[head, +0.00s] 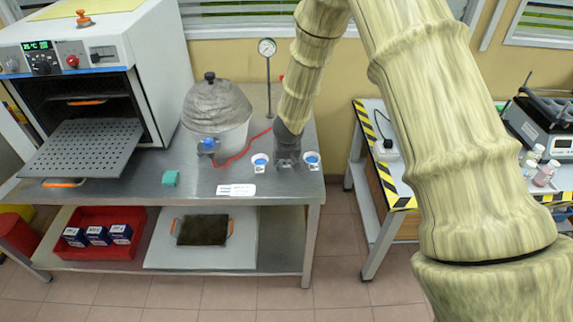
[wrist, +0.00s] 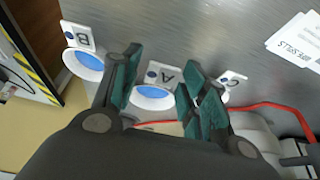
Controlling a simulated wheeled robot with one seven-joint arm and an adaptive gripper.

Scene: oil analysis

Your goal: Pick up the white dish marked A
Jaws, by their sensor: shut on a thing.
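The white dish marked A (wrist: 153,97), with blue inside, sits between the two fingers of my gripper (wrist: 163,85) in the wrist view. My gripper is shut on it, at the level of the metal bench top or close to it; I cannot tell if the dish is clear of the surface. In the head view my gripper (head: 287,158) points down near the bench's right end and hides dish A. The dish marked B (wrist: 84,62) is at left in the wrist view and at right in the head view (head: 311,160). The dish marked C (wrist: 232,78) is partly hidden by a finger; in the head view it is at left (head: 260,162).
A grey domed vessel (head: 217,110) and a red cord (head: 243,151) are left of the dishes. A white label card (head: 236,190) lies in front. An oven (head: 90,70) with its perforated tray out stands at left. A hazard-striped table (head: 398,196) is at right.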

